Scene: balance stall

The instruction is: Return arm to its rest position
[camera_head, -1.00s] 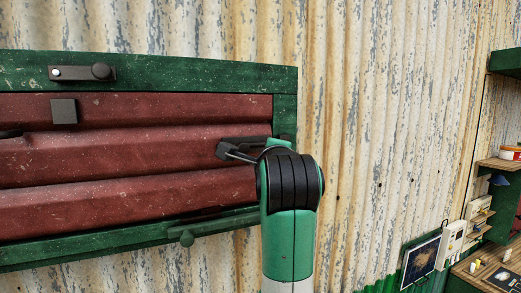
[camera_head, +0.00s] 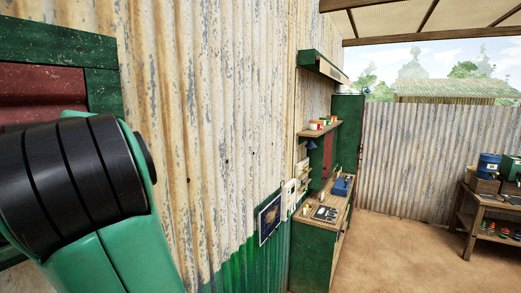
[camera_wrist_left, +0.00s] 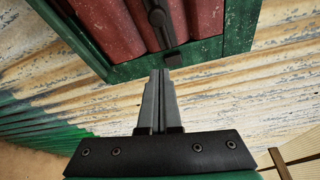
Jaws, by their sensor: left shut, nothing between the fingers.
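My left arm (camera_head: 95,190), green with a black ringed joint, fills the lower left of the head view, in front of the shutter. My left gripper (camera_wrist_left: 161,76) shows in the left wrist view. Its two grey fingers are together with nothing between them. The fingertips lie close to the green frame (camera_wrist_left: 120,68) of a red panelled shutter (camera_wrist_left: 105,25) in the picture; whether they touch it is unclear. A dark bar fitting (camera_wrist_left: 156,18) and a small dark block (camera_wrist_left: 177,62) sit beyond the fingers. My right gripper is in neither view.
A rusty corrugated wall (camera_head: 215,120) runs beside the arm. Further along stand a green counter (camera_head: 320,250) with small items and a shelf with tubs (camera_head: 322,125). A wooden table (camera_head: 483,205) stands at the far right. The dirt floor (camera_head: 410,250) between is open.

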